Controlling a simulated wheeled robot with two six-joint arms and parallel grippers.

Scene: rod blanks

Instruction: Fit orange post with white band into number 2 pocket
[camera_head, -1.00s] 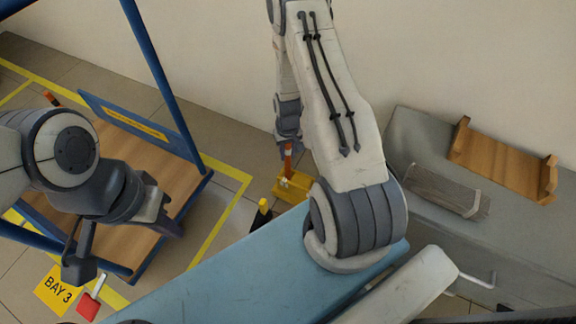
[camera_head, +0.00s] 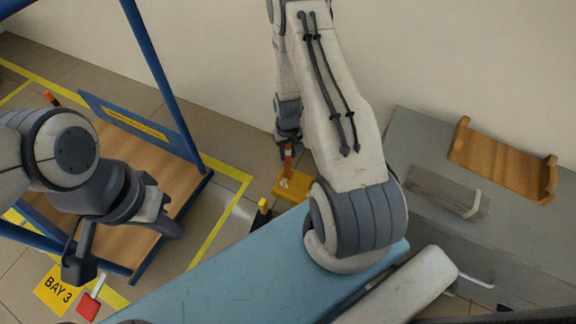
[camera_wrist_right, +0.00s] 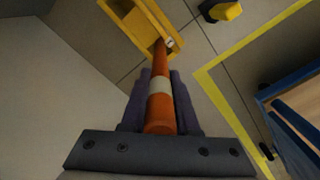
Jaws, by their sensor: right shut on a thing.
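The orange post with a white band (camera_wrist_right: 158,88) runs lengthwise between the fingers of my right gripper (camera_wrist_right: 160,100), which is shut on it. In the head view the orange post (camera_head: 288,152) stands roughly upright below my right gripper (camera_head: 287,130). Its far end meets the yellow block (camera_wrist_right: 134,22) near a small white mark; I cannot tell whether it is inside a pocket. The yellow block also shows in the head view (camera_head: 291,187), partly hidden by my arm. No pocket number is readable. My left gripper (camera_head: 168,224) hangs at the left; its opening is unclear.
A blue-framed cart with a wooden deck (camera_head: 130,165) stands at the left, inside yellow floor lines. A black post with a yellow top (camera_head: 262,207) is close to the block. A grey bench (camera_head: 405,140) at the right bears a wooden tray (camera_head: 500,165).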

